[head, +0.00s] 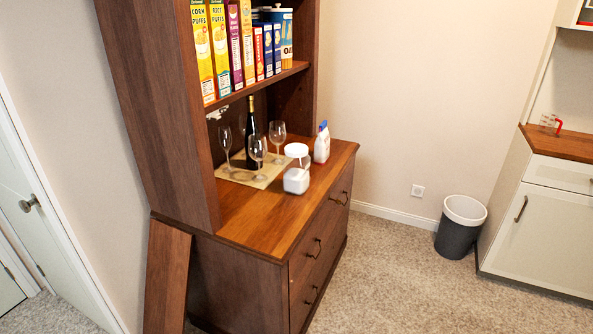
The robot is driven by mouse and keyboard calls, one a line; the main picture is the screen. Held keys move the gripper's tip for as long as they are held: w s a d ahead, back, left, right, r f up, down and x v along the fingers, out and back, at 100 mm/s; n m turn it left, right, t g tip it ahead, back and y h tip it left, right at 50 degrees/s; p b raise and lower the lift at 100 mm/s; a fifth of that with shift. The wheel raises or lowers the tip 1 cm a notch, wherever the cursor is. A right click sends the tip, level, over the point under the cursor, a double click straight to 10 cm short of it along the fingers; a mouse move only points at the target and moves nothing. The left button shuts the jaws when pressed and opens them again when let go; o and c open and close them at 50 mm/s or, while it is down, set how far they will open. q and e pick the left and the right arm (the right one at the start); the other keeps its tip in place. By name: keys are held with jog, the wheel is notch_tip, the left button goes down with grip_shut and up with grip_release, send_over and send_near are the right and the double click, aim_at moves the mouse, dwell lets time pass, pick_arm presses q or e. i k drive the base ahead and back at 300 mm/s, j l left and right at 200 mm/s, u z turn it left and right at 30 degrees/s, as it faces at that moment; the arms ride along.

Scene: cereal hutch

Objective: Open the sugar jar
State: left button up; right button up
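Two white containers stand close together near the front edge of the wooden hutch counter (245,222). The nearer one is a squat white jar (296,181); its top looks closed. Just behind it is a rounder white container (297,151) with a pale top. No label is readable, so I cannot tell which is the sugar jar. Neither of my grippers is in view.
Wine glasses (258,148) and a dark bottle (251,135) stand on a mat (236,179) behind the jars. A white bottle (321,145) is to their right. Cereal boxes (219,47) fill the shelf above. A bin (459,228) stands right; carpet (390,290) before the hutch is clear.

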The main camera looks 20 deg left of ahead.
aim_at(296, 179)
jog(key=i+u, duration=0.2)
jog(key=u, duration=0.25)
jog(key=i+l+u, duration=0.2)
jog(key=u, duration=0.25)
